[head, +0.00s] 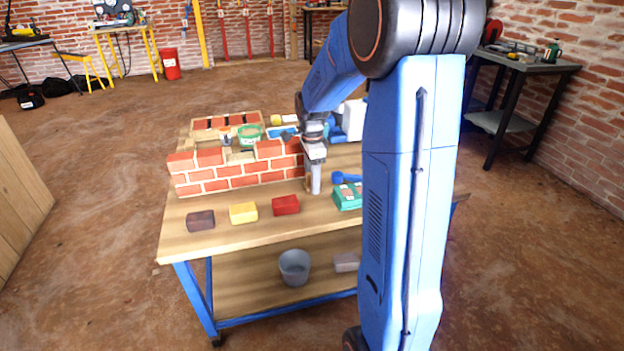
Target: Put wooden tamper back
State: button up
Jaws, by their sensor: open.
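My gripper (315,184) points down over the workbench (240,216), in front of the right end of a small red brick wall (236,177). Its jaws are open, though from this angle the gap between them is hard to see. I cannot pick out the wooden tamper with certainty. A small tan and dark shape (228,142) shows at the gap in the wall's top course, too small to name. My arm hides much of the bench's right side.
Dark, yellow (243,213) and red (286,205) blocks line the front edge. A green box (347,196) and blue tool (345,178) lie right of my gripper. A green tub (249,135) stands behind the wall. A grey bucket (295,267) sits on the lower shelf.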

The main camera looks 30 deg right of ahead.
jog(key=shift+r, duration=0.1)
notch_tip(320, 180, up, 11)
jog(key=shift+r, duration=0.15)
jog(key=s+a+r+n+t, duration=0.1)
jog(key=s+a+r+n, duration=0.1)
jog(key=s+a+n, duration=0.45)
jog(key=s+a+r+n+t, duration=0.1)
jog(key=s+a+r+n, duration=0.25)
jog(key=s, duration=0.55)
jog(key=s+a+f+n+t, duration=0.1)
jog(key=s+a+f+n, duration=0.2)
jog(key=s+n, duration=0.2)
jog(key=s+a+f+n+t, duration=0.1)
jog(key=s+a+f+n, duration=0.1)
jog(key=s+n, duration=0.4)
jog(key=s, duration=0.3)
jog(key=shift+s+a+f+t, duration=0.35)
jog(key=shift+a+f+t, duration=0.05)
